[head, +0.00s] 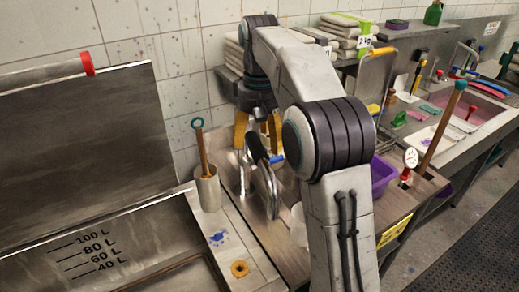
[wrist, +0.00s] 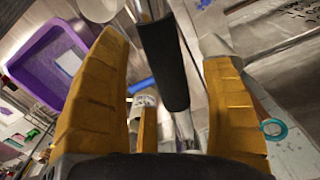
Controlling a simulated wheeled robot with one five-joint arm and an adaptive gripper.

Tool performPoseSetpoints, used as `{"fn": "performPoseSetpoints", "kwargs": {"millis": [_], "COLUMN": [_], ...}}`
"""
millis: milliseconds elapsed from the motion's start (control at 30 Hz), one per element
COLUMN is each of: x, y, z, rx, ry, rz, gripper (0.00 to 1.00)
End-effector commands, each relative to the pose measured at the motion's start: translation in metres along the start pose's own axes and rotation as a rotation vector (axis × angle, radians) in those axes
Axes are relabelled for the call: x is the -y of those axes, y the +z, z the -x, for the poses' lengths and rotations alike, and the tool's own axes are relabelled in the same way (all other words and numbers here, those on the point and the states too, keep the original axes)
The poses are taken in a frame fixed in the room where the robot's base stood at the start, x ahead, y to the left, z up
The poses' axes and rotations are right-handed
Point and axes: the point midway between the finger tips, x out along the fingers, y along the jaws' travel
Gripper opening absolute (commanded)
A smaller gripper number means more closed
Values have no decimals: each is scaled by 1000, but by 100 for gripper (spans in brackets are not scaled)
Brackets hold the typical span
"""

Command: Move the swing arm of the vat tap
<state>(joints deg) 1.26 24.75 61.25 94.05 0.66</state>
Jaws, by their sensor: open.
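The vat tap's swing arm (head: 268,186) is a bent chrome tube with a black sleeve (head: 257,148), standing at the wall just right of the vat. My gripper (head: 258,143) is over it, yellow fingers pointing down. In the wrist view, the black sleeve (wrist: 163,62) lies between the widely spread fingers of my gripper (wrist: 165,70), with gaps on both sides. The fingers are open and hold nothing. A blue lever (head: 277,159) shows beside the tap.
The steel vat (head: 130,240) with litre marks fills the left. A purple tub (head: 382,177) is right, partly behind my arm.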

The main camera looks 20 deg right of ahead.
Motion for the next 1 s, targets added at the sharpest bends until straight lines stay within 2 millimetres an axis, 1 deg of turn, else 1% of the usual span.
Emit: {"fn": "performPoseSetpoints", "kwargs": {"millis": [33, 200, 367, 600, 633, 1000], "x": [0, 0, 0, 0, 0, 0], "y": [0, 0, 0, 0, 0, 0], "z": [-6, -16, -20, -20, -20, -20], "rx": [0, -1, -1, -1, -1, -1], "ry": [0, 0, 0, 0, 0, 0], "rz": [0, -1, -1, -1, -1, -1], "gripper": [74, 74, 74, 74, 76, 42]}}
